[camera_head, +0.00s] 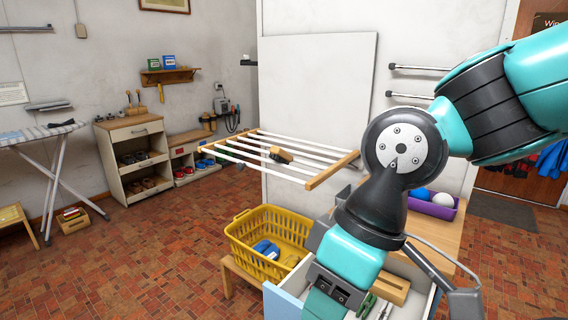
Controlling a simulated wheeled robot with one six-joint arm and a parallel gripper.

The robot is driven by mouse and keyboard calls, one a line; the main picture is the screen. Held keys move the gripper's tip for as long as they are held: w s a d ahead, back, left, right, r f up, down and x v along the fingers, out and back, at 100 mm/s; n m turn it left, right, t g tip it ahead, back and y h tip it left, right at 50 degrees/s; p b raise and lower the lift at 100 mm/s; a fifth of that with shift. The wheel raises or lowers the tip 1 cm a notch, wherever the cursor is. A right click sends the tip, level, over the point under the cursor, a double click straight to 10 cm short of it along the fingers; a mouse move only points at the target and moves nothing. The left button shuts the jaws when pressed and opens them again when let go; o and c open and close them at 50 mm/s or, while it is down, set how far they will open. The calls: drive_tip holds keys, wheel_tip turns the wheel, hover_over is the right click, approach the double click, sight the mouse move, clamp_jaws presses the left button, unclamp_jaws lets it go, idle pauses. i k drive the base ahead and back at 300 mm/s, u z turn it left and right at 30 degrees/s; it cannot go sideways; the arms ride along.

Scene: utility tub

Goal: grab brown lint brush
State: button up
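A small brown, dark-edged object (280,154), which looks like the lint brush, lies on the white bars of the wall-mounted drying rack (333,170), near the middle of the picture. It lies tilted across the bars, and nothing touches it from above. My teal and black arm comes in from the right and reaches down to the bottom edge, to the right of the rack and nearer to me. My gripper's fingers are not in view, so whether they hold anything is hidden.
A yellow basket (240,237) with blue items stands below the rack. An open drawer (285,302) with tools lies partly behind my arm. A purple bin (437,209) with balls sits at right. An ironing board (40,133) stands at left. The brick floor at left centre is clear.

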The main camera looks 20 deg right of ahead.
sight(279, 154)
drive_tip(key=u, duration=0.55)
drive_tip(key=k, duration=1.3)
drive_tip(key=u, duration=0.7)
drive_tip(key=i, duration=3)
drive_tip(key=z, duration=0.85)
drive_tip(key=i, duration=0.85)
drive_tip(key=z, duration=1.6)
drive_tip(key=i, duration=0.8)
drive_tip(key=z, duration=0.75)
